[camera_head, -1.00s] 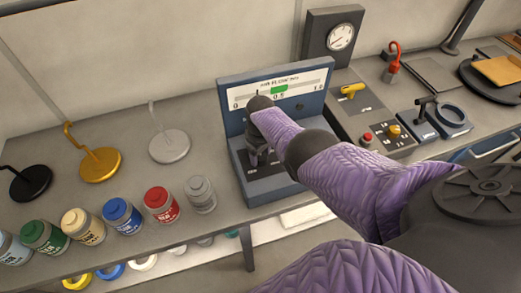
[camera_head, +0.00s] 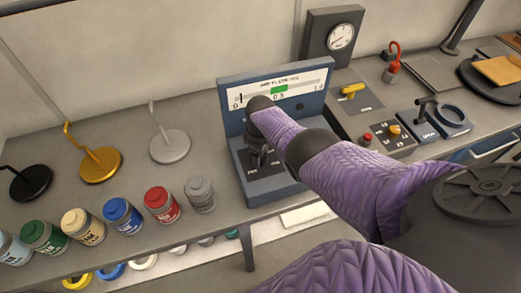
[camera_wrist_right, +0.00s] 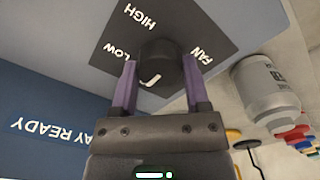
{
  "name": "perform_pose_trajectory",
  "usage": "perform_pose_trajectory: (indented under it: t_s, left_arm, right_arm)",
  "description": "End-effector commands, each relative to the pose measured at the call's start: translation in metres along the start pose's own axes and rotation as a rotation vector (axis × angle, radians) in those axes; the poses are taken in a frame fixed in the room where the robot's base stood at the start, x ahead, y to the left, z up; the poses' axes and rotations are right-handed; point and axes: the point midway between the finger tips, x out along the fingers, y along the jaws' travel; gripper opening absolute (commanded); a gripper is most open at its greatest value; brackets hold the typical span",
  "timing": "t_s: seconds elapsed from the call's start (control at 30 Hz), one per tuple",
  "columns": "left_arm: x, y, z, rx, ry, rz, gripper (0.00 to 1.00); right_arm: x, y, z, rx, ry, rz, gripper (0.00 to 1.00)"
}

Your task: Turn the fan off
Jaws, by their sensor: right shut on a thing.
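The fan knob (camera_wrist_right: 160,62) is a dark round dial on a black plate (camera_wrist_right: 112,62) marked HIGH, LOW and FAN. My right gripper (camera_wrist_right: 160,70) has its purple fingers closed on both sides of it. The knob's white mark faces the lower left in the wrist view, toward my gripper body; any label there is hidden. In the head view my right gripper (camera_head: 257,150) reaches down in front of the blue fan unit (camera_head: 231,121), hiding most of the knob. The air flow gauge (camera_head: 309,85) has its needle near 0, left of the green band. My left gripper is out of view.
Paint jars (camera_head: 160,204) stand in a row along the bench front. Round hooked stands (camera_head: 170,146) sit behind them. Right of the unit are a dial gauge (camera_head: 340,37), a panel with a yellow handle (camera_head: 352,89) and a small button panel (camera_head: 404,146).

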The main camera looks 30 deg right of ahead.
Motion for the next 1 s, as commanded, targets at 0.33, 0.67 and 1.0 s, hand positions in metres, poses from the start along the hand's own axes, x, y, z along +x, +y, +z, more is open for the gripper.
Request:
perform_pose_trajectory:
  t_s: [0.33,0.67,1.0]
  left_arm:
    - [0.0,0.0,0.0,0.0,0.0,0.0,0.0]
    - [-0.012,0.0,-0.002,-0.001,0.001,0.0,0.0]
    - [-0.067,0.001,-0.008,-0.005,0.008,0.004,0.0]
  right_arm:
    - [0.0,0.0,0.0,-0.001,0.0,0.001,0.95]
    - [-0.014,0.0,0.0,0.0,0.0,0.001,0.95]
    - [-0.093,0.0,0.0,-0.001,0.001,0.002,0.95]
